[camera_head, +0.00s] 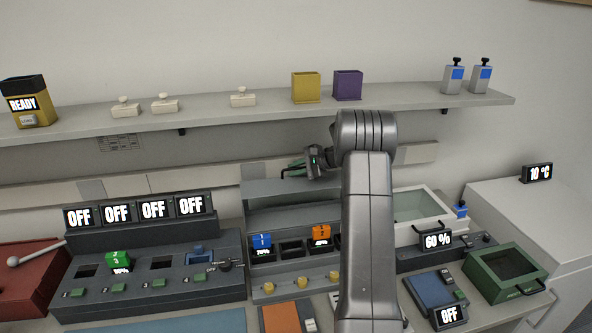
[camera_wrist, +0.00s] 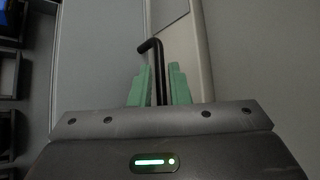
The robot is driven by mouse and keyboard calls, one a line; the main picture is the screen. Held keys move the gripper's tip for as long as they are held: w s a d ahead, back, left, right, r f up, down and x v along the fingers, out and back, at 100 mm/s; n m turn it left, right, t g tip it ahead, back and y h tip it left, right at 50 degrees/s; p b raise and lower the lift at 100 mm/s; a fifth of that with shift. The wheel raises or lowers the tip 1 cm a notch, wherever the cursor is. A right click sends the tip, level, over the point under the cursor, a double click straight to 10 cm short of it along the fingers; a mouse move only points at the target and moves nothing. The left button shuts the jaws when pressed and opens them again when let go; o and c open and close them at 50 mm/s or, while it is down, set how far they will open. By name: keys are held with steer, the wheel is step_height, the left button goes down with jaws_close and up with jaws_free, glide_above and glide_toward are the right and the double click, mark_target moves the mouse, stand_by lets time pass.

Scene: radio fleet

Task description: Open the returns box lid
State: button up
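My gripper (camera_head: 313,162) is raised in front of the wall below the shelf, with its green fingers pointing left. In the wrist view its fingers (camera_wrist: 160,88) are closed around a thin black bent rod (camera_wrist: 158,58), whose far end turns left. A green box (camera_head: 505,272) with a dark panel in its top and a small front handle sits at the right of the bench. Its top looks closed. No label shows that it is the returns box. My gripper is well to the left of it and higher, not touching it.
A red box (camera_head: 30,281) with a grey lever is at far left. A charger bank (camera_head: 150,280) and a grey rack (camera_head: 290,215) fill the bench middle. A white-rimmed bin (camera_head: 425,215) stands left of the green box. The wall shelf (camera_head: 220,115) hangs above.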

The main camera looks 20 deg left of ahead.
steer(key=v, duration=0.2)
steer(key=b+v, duration=0.2)
steer(key=v, duration=0.1)
steer(key=shift+d+f, duration=0.15)
steer(key=shift+d, duration=0.3)
steer(key=d+b, duration=0.3)
steer(key=d, duration=0.8)
steer(key=shift+w, duration=0.2)
steer(key=a+p, duration=0.1)
steer(key=a, duration=0.2)
steer(key=a+p, duration=0.1)
steer(key=a, duration=0.3)
steer(key=a+p, duration=0.1)
steer(key=a, duration=0.2)
steer(key=shift+s+a+r, duration=0.2)
steer(key=shift+a+r, duration=0.05)
steer(key=shift+a, duration=0.15)
steer(key=p+x, duration=0.2)
steer(key=x, duration=0.3)
steer(key=shift+a+r, duration=0.15)
steer(key=shift+r, duration=0.05)
steer(key=shift+a+f, duration=0.35)
steer(key=shift+a, duration=0.1)
